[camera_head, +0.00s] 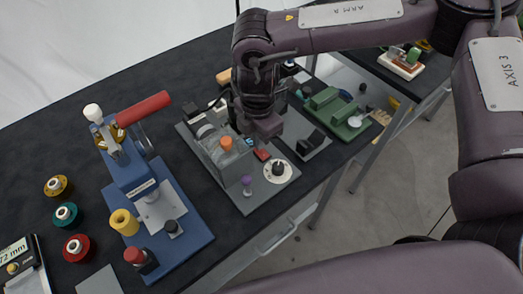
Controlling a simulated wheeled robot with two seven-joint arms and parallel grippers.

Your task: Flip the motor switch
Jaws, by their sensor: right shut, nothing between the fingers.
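A grey machine on a grey baseplate (248,203) stands in the middle of the dark table. It carries an orange knob (226,143), a purple knob (247,182) and a white dial with a black centre (278,171). A small red part (262,154), which looks like a switch, sits between the orange knob and the dial; its position is too small to tell. My right gripper (268,136) is shut and empty, pointing down close above the red part. I cannot tell whether they touch. My left gripper is not in view.
A blue press (180,238) with a red handle (143,109) stands to the left, with several coloured spools (66,214) beside it. A green device (340,113) lies at the right rear. The table's front edge runs below the machine.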

